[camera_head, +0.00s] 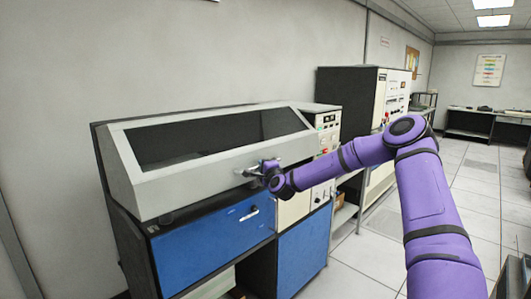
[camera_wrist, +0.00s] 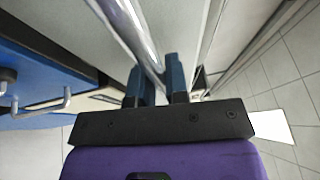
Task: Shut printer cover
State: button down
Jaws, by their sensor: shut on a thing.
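The printer cover (camera_head: 195,178) is a grey slanted hood with a long dark window, on top of a blue-fronted printer cabinet (camera_head: 200,256). It sits low over the cabinet; I cannot tell whether its lower edge rests fully down. My gripper (camera_head: 256,171) is at the cover's front, right of its middle. In the wrist view, a shiny metal handle bar (camera_wrist: 135,30) runs along the cover's face to my gripper (camera_wrist: 160,82). The two dark fingers are shut on this bar. The gripped part is partly hidden by the fingers.
A blue drawer front with a small metal handle (camera_head: 249,214) lies below the cover; a similar handle shows in the wrist view (camera_wrist: 45,104). A control panel (camera_head: 327,122) stands right of the cover. Tiled floor (camera_head: 365,259) is open to the right.

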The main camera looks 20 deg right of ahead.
jog(key=w+a+f, duration=0.1)
jog(key=w+f, duration=0.2)
jog(key=f, duration=0.6)
jog(key=shift+w+f, duration=0.3)
jog(key=shift+a+f, duration=0.1)
jog(key=c, duration=1.5)
grip_release()
jog(key=shift+o, duration=0.5)
jog(key=shift+w+f, duration=0.1)
jog(key=shift+f, duration=0.1)
jog(key=shift+a+r, duration=0.1)
